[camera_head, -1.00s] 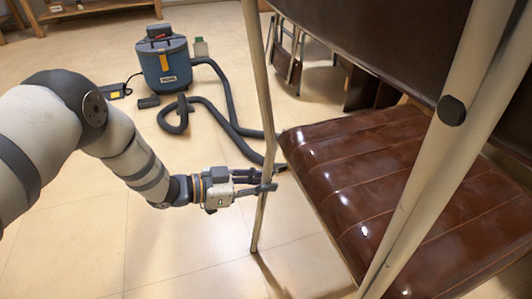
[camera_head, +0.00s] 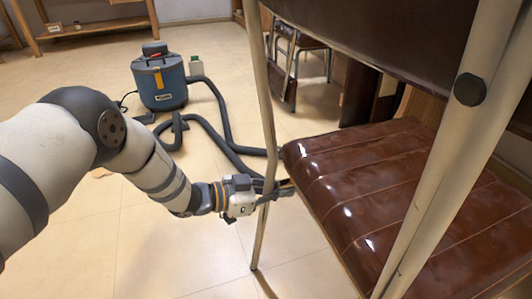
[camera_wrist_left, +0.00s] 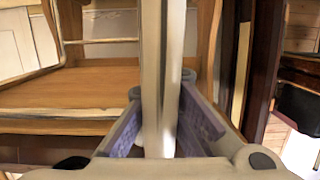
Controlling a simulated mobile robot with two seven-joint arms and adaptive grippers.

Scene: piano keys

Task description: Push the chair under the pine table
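The chair, with a glossy brown padded seat (camera_head: 385,190), a dark backrest (camera_head: 385,35) and pale metal tube legs, fills the right of the head view. My right gripper is out of view.
A blue vacuum cleaner (camera_head: 160,82) stands on the tiled floor at the back left, its dark hose (camera_head: 218,135) trailing toward the chair. A wooden shelf (camera_head: 95,28) is at the back wall. Another chair (camera_head: 298,45) stands behind.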

